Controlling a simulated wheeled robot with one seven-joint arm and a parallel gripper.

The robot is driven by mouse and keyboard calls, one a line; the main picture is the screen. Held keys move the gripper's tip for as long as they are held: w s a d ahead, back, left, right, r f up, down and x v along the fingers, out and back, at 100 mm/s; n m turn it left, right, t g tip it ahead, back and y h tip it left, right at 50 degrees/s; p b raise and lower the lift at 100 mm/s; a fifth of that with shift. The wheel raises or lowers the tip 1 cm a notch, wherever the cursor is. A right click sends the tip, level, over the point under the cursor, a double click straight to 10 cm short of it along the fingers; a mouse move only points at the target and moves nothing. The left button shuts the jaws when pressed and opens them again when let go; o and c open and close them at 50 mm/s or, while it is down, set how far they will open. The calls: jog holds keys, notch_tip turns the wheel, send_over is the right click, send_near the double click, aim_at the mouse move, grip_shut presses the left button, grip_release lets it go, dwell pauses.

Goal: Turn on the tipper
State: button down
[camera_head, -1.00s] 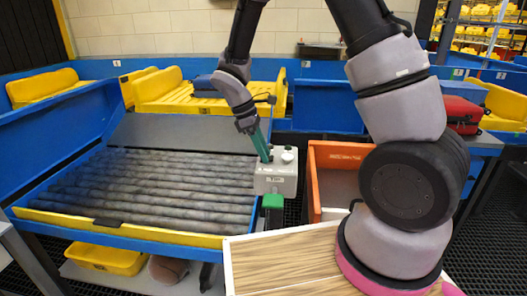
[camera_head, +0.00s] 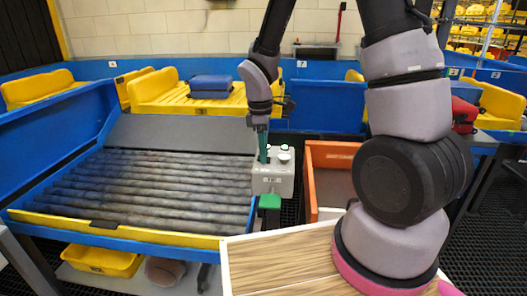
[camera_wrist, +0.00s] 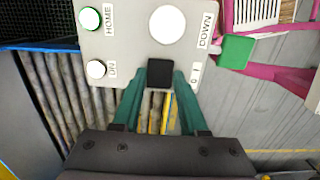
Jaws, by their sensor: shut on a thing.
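A pale grey control box (camera_head: 272,180) stands at the right front corner of the roller tipper (camera_head: 150,188). The box also shows in the wrist view (camera_wrist: 125,42), with white round buttons marked HOME, ON and DOWN. A black switch knob (camera_wrist: 160,73) sits at the box's edge, beside a label reading 0 and 1. My gripper (camera_wrist: 158,85) has its two green fingers on either side of the black knob, shut on it. In the head view my gripper (camera_head: 263,150) reaches down onto the top of the box. Which way the knob is turned is hard to tell.
A green block (camera_head: 270,202) sits just below the box. An orange-walled bin (camera_head: 312,185) stands right of it. A wooden-topped surface (camera_head: 280,262) lies in front. A blue case (camera_head: 211,86) rests on the yellow tray behind. The roller bed is empty.

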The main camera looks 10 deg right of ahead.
jog(key=shift+c, duration=2.2)
grip_release()
notch_tip(320, 180, up, 11)
jog(key=shift+a, duration=0.35)
jog(key=shift+w+f, duration=0.1)
jog(key=s+d+r+m+t+y, duration=0.1)
jog(key=s+d+r+m+t, duration=0.2)
jog(key=r+m, duration=0.6)
jog(key=s+d+r+m+t+y, duration=0.1)
jog(key=s+d+r+m+t, duration=0.3)
jog(key=s+d+r+m, duration=0.3)
jog(key=s+r+m, duration=0.2)
jog(key=s, duration=0.1)
jog(key=shift+d+m+y, duration=0.3)
jog(key=shift+d+y, duration=0.05)
jog(key=shift+y, duration=0.05)
